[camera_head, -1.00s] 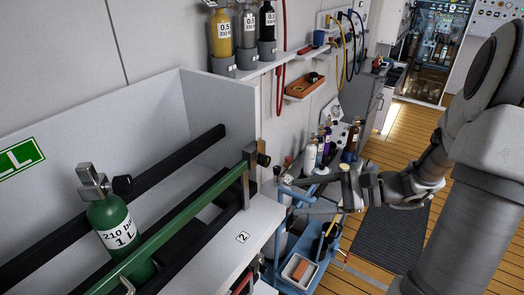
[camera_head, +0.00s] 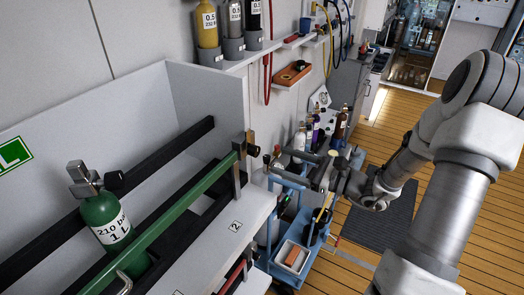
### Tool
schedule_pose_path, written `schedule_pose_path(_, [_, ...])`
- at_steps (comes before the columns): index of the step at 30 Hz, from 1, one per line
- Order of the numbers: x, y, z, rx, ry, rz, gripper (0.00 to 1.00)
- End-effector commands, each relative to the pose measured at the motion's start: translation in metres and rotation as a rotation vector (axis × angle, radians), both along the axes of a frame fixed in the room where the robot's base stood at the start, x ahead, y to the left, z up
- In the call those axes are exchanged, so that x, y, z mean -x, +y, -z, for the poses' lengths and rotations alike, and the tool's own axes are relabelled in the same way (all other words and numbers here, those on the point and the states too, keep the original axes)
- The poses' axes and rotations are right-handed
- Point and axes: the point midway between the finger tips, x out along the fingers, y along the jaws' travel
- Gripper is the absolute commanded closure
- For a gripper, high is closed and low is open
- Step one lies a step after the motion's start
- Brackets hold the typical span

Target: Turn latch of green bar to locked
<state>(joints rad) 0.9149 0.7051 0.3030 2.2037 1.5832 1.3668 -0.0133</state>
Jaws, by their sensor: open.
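The green bar (camera_head: 170,222) runs diagonally across the front of the white fill panel. Its far end meets a metal post (camera_head: 239,175) with a brass-coloured latch piece (camera_head: 250,143) and a dark knob (camera_head: 254,151) at the top. I cannot tell the latch's exact setting. A green cylinder (camera_head: 100,212) marked 210 bar, 1 L stands behind the bar. My gripper (camera_head: 275,166) is open and empty, a little right of the latch and apart from it. Its fingers point left toward the latch.
A blue cart (camera_head: 262,255) with a white tray (camera_head: 293,257) stands below my gripper. Small cylinders (camera_head: 341,126) stand behind my gripper. A wall shelf (camera_head: 254,54) holds more cylinders. Wooden floor (camera_head: 335,270) is open at the right.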

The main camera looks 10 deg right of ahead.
Motion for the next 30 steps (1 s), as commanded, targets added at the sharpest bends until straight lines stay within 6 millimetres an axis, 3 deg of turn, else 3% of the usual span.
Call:
schedule_pose_path(3, [-0.017, 0.021, -0.002, -0.003, 0.002, -0.004, 0.31])
schedule_pose_path(9, [-0.039, 0.043, -0.001, -0.001, 0.001, -0.003, 0.31])
schedule_pose_path(23, [-0.049, 0.054, 0.0, 0.0, 0.0, 0.0, 0.31])
schedule_pose_path(30, [-0.049, 0.054, 0.0, 0.0, 0.0, 0.0, 0.7])
